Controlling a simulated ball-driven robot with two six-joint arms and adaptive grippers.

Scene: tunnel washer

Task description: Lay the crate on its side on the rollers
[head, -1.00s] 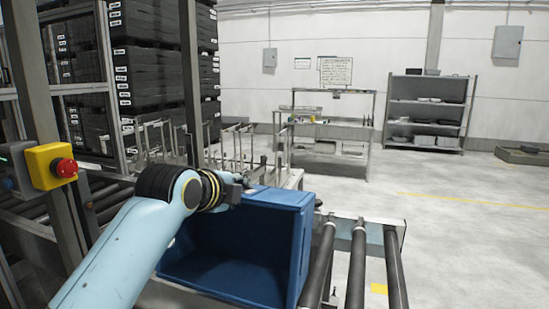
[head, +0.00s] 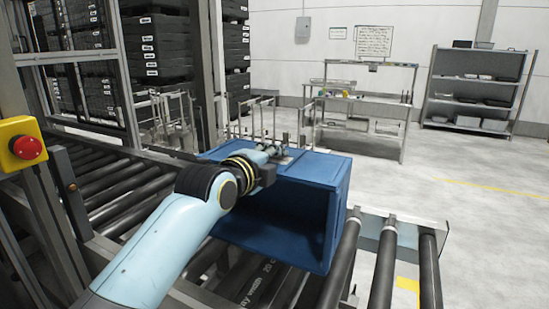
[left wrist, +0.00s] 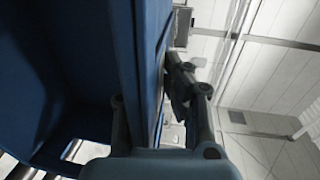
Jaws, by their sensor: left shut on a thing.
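The blue crate (head: 338,215) is on its side over the rollers (head: 262,282) in the head view. Its open mouth faces me and one long wall is uppermost. Its lower edge is at roller level, but I cannot tell whether it rests fully on them. My left gripper (head: 277,154) is shut on the upper wall of the crate, near its middle. In the left wrist view the crate wall (left wrist: 130,70) runs between the fingers, with the dark inside of the crate to the left. My right gripper is not in view.
A red stop button on a yellow box (head: 25,145) stands on a frame post at the left. More rollers (head: 385,262) continue to the right of the crate. A metal workbench (head: 365,120) and a grey shelf (head: 475,88) stand behind, with open floor between.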

